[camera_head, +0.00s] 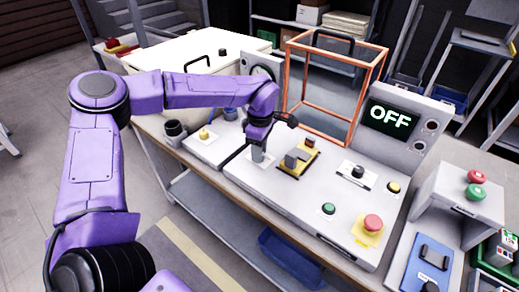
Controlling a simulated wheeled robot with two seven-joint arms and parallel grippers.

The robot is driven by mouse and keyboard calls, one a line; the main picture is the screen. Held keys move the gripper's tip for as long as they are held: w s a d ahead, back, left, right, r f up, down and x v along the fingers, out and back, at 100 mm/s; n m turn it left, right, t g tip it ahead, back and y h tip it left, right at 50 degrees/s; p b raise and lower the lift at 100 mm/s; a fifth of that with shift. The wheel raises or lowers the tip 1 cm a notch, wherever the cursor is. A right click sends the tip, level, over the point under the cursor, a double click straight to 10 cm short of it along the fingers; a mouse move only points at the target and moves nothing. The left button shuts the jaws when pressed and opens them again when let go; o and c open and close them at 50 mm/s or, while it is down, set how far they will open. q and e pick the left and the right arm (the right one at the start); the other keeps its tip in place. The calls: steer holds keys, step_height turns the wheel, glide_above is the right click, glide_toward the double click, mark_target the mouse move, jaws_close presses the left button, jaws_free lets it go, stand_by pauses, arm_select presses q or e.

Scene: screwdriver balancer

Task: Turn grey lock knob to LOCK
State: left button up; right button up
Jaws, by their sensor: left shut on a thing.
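My left arm comes in from the left, and its gripper (259,143) points down over the left part of the white control panel. It is shut on a grey piece (262,158) right below it, which looks like the grey lock knob. The fingers and wrist hide most of that piece, and I cannot read any LOCK mark or tell which way the knob points. My right gripper is not in view.
An orange frame (290,79) stands behind the gripper. A yellow-based fixture (311,160) is close to its right. Farther right are a black knob (358,171), a red button (373,222) and a display (389,117) reading OFF. A black cup (175,130) stands left.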

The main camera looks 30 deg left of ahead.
arm_select(q)
steer(key=n, duration=0.4)
steer(key=shift+r+p, duration=0.1)
steer(key=shift+p, duration=0.2)
steer(key=n, duration=0.4)
steer(key=shift+a, duration=0.1)
steer(key=n+b, duration=0.1)
steer(key=n, duration=0.3)
steer(key=shift+n+t+b, duration=0.4)
steer(key=shift+n+b, duration=0.25)
steer(key=shift+n, duration=1.75)
steer(key=o, duration=1)
steer(key=shift+o, duration=0.2)
step_height(320, 180, up, 11)
steer(key=shift+a+f, duration=0.2)
steer(key=shift+a, duration=0.1)
